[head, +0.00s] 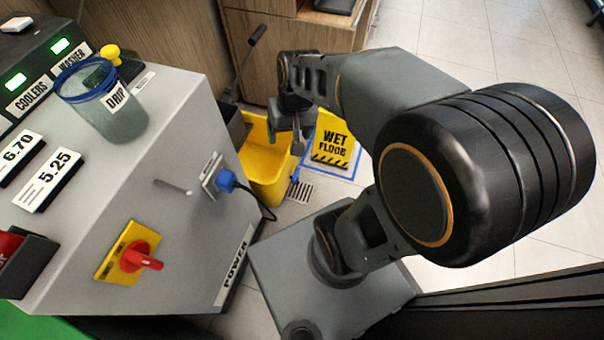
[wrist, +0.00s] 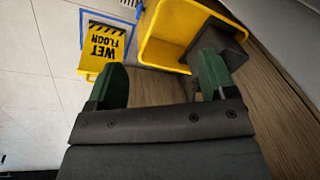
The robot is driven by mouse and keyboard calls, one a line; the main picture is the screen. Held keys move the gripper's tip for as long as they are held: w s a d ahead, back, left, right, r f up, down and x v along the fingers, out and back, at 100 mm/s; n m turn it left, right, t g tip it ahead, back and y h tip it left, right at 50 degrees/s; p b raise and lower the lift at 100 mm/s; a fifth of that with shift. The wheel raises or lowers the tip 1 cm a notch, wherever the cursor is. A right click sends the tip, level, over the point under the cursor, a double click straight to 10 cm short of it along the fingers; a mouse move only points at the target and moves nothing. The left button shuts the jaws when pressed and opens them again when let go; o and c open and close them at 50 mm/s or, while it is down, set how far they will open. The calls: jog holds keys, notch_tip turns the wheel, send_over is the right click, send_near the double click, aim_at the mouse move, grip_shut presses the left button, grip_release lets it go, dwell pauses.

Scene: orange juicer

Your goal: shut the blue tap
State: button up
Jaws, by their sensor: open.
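A small blue thing (head: 294,184) stands beside the floor drain, behind the juicer cabinet; it may be the blue tap, but it is too small to be sure. A bit of blue also shows at the top of the wrist view, and I cannot tell whether it is the same thing. My gripper (wrist: 162,82) is open with nothing between its two green fingers. In the head view my gripper (head: 285,128) hangs at the end of the arm over the yellow bucket, up and left of the blue thing.
The yellow bucket (head: 262,180) and a wet floor sign (head: 333,137) in blue floor tape stand close by. The grey cabinet (head: 190,120) on the left carries a blue power plug (head: 226,181) with a black cable and a red knob (head: 140,258). Tiled floor at upper right is free.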

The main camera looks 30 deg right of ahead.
jog(key=o, duration=0.4)
jog(key=w+d+f+m+g+y+b, duration=0.1)
jog(key=w+d+f+m+y, duration=0.3)
jog(key=f, duration=0.6)
jog(key=shift+w+d+m+g, duration=0.2)
jog(key=shift+w+m+g, duration=0.2)
jog(key=shift+w+m, duration=0.6)
jog(key=w+d+f+m+t+y+b, duration=0.1)
jog(key=d+f+m+y, duration=0.15)
jog(key=f, duration=0.35)
jog(key=w+d+f+m+t+y+b, duration=0.1)
jog(key=w+d+f+m+y, duration=0.1)
jog(key=d+f+m, duration=0.3)
jog(key=m+t+b, duration=0.2)
jog(key=m+t, duration=0.6)
jog(key=m, duration=0.3)
send_near(296, 174)
jog(key=shift+n+g, duration=0.3)
jog(key=shift+n, duration=0.05)
jog(key=b+x, duration=0.3)
jog(key=x, duration=0.4)
jog(key=shift+w+a+f, duration=0.15)
jog(key=shift+w+a, duration=0.05)
jog(key=shift+w, duration=0.1)
jog(key=shift+b+x, duration=0.3)
jog(key=shift+x, duration=0.55)
jog(key=c, duration=0.9)
jog(key=shift+m+t+h+p, duration=0.3)
jog(key=shift+m+t+h, duration=0.05)
jog(key=shift+m+t, duration=0.35)
